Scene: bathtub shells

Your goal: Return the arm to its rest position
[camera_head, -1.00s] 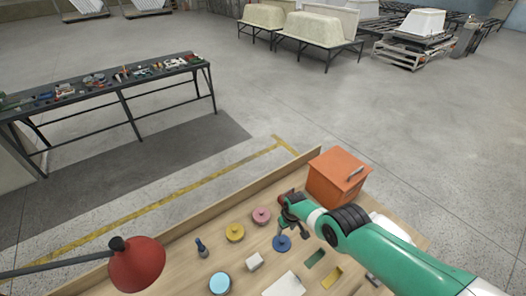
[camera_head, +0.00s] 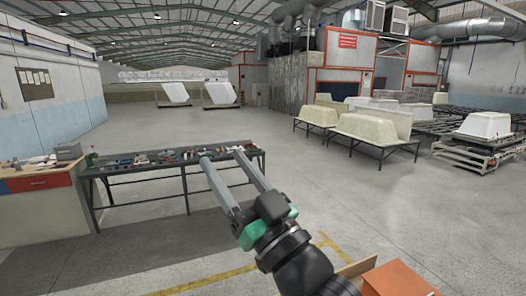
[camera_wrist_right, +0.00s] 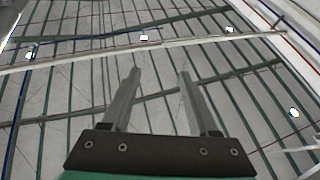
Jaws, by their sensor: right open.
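My right gripper (camera_head: 221,155) is raised in front of the head camera, its two long grey fingers apart and nothing between them. In the right wrist view the gripper (camera_wrist_right: 159,75) also shows open and empty, pointing up at the ceiling beams. My left gripper is in neither view. The work table (camera_head: 352,268) shows only as a strip of its edge at the bottom of the head view, with the orange box (camera_head: 400,281) cut off by the frame.
A dark metal bench (camera_head: 125,171) with several tools stands behind the gripper. White tub shells (camera_head: 372,128) rest on stands at the right. The floor between is clear.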

